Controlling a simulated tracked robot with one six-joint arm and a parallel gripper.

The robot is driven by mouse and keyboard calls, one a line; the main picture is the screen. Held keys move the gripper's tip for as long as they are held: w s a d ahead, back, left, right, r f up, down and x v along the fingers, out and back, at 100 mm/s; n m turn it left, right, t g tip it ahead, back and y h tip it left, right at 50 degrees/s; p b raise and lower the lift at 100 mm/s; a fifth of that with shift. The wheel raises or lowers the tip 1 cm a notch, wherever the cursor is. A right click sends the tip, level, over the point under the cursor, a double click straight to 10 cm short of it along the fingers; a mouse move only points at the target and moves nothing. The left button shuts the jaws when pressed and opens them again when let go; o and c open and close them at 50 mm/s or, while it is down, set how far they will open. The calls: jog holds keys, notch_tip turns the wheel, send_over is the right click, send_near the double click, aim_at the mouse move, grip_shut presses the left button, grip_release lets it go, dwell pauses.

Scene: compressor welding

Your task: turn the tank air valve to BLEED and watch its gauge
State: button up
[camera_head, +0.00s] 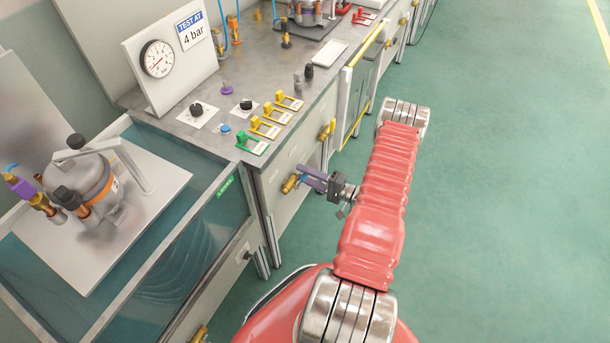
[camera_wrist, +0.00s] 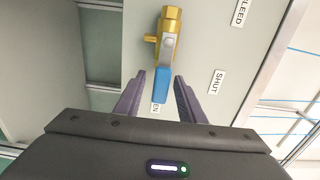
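The tank air valve, a brass body (camera_wrist: 172,28) with a blue lever (camera_wrist: 161,85), is on a pale cabinet front. Its lever points down in the wrist view, toward a label (camera_wrist: 156,107) of which only "EN" shows. A SHUT label (camera_wrist: 217,82) is at the right and a partly cut-off BLEED label (camera_wrist: 241,12) at the upper right. My gripper (camera_wrist: 159,78) is open, its purple fingers on either side of the lever with gaps. In the head view my gripper (camera_head: 312,179) reaches the brass valve (camera_head: 290,184). A round gauge (camera_head: 157,58) is on a white panel; its reading is too small to tell.
A "TEST AT 4 bar" sign (camera_head: 190,28) is beside the gauge. Yellow and green levers (camera_head: 270,122) line the bench edge. Another brass valve (camera_head: 327,130) is on the cabinet front farther back. A compressor (camera_head: 85,188) sits over a water tank at left. Green floor at right is clear.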

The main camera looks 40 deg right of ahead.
jog(key=shift+c, duration=0.4)
grip_shut()
jog(key=shift+a+f, duration=0.1)
jog(key=shift+a, duration=0.05)
